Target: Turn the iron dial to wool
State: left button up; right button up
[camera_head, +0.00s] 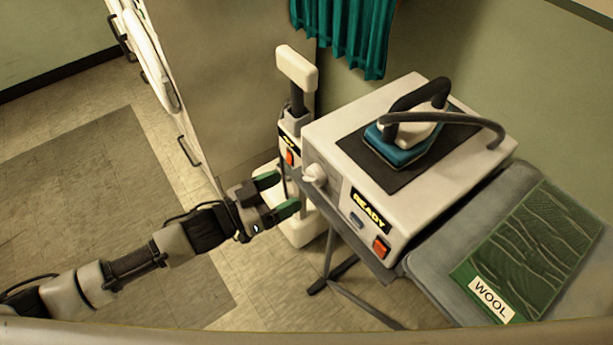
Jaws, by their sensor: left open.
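The iron dial (315,173) is a small white knob on the front face of the white steam station (330,130). Its setting marks are too small to read. A teal iron (404,146) with a dark handle rests on the dark pad on top of the station. A label reading WOOL (491,299) lies on a green folded cloth (532,250) at the right. My left gripper (284,194) is open, a short way left of the dial, its green-tipped fingers pointing toward it with nothing visible between them. My right gripper is not in view.
The station front also has a READY sign (370,211) and an orange switch (381,248). A white upright device (296,70) with a base stands behind my left gripper. A grey ironing board (432,270) carries the cloth. A teal curtain (345,30) hangs behind. Open floor lies left.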

aim_at(307, 179)
pick_arm(q)
jog(key=x, duration=0.6)
jog(key=shift+w+d, duration=0.15)
jog(key=shift+d, duration=0.1)
jog(key=c, duration=0.9)
